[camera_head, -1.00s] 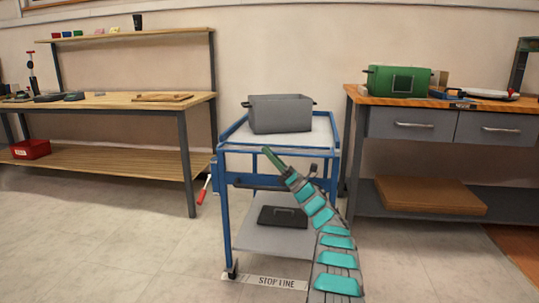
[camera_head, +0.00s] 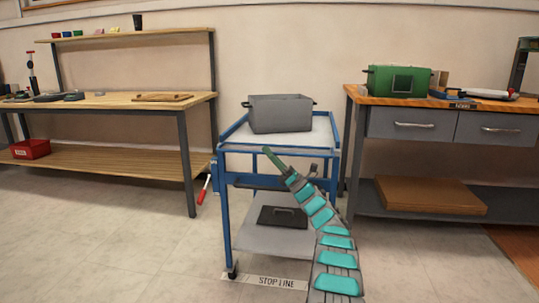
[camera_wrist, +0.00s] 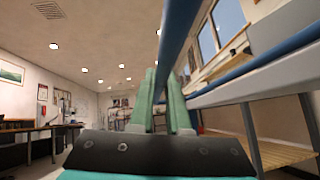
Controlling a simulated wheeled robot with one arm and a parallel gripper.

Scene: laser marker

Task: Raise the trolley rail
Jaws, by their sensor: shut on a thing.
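The blue trolley (camera_head: 226,215) stands in the middle of the head view. A blue rail (camera_head: 240,149) runs across its front at the height of the top deck. My gripper (camera_head: 268,153) is at the front of the trolley, its green fingers pointing up and left at this rail. In the wrist view, a blue bar (camera_wrist: 177,35) passes between the two green fingers of my gripper (camera_wrist: 163,100), which are shut on it. The exact contact is partly hidden by the fingers.
A grey bin (camera_head: 281,113) sits on the top deck and a dark case (camera_head: 283,217) on the lower shelf. A red-handled lever (camera_head: 204,190) hangs at the left side. Workbenches flank the trolley. A STOP LINE strip (camera_head: 265,282) lies on the floor.

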